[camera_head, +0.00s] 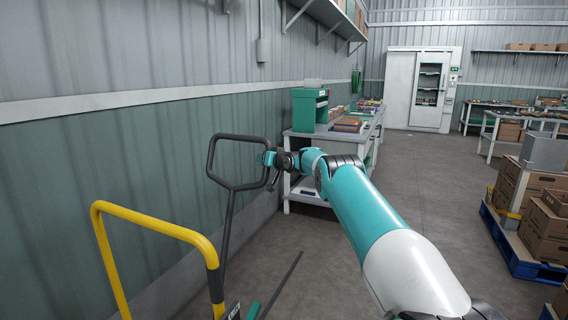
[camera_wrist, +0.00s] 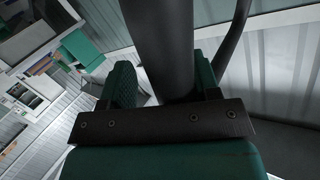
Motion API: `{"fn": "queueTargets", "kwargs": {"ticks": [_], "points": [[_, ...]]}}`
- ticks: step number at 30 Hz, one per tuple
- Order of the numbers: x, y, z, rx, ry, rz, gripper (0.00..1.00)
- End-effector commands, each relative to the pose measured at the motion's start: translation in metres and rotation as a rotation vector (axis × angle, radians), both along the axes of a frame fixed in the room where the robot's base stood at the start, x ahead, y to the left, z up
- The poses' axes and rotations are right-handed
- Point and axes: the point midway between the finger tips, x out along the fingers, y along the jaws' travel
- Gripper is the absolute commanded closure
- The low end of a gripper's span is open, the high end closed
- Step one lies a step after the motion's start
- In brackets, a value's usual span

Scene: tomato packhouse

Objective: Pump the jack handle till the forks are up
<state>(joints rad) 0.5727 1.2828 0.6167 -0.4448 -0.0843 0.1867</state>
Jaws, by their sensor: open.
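The jack handle is a dark grey loop (camera_head: 210,160) on a slanted shaft (camera_head: 228,230), left of centre in the head view. My gripper (camera_head: 266,158) is at the loop's right side. In the wrist view, a thick dark bar of the handle (camera_wrist: 160,40) runs between the two green fingers of my gripper (camera_wrist: 165,82). The jaws are open around the bar; I cannot tell whether either finger touches it. Low in the head view, a dark thin bar (camera_head: 282,283) lies near the floor; I cannot tell whether it is a fork. The fork height cannot be judged.
A yellow tubular rail (camera_head: 150,220) stands at the lower left, close to the handle. The corrugated wall (camera_head: 90,170) is behind it. A workbench (camera_head: 340,135) with a green box (camera_head: 308,108) stands beyond my gripper. Cartons on a blue pallet (camera_head: 515,250) are at right; the floor between is clear.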

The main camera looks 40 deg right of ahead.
Motion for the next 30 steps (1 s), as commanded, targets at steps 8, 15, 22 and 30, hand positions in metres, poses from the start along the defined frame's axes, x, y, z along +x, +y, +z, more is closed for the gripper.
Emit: {"fn": "queueTargets", "kwargs": {"ticks": [8,15,22,30], "points": [[-0.030,-0.003,0.005,0.001,0.002,-0.014,0.47],[-0.067,0.000,0.012,0.000,0.003,-0.017,0.47],[-0.109,0.011,0.022,0.000,0.001,-0.009,0.47],[-0.153,0.017,0.031,0.001,0.002,-0.006,0.47]]}}
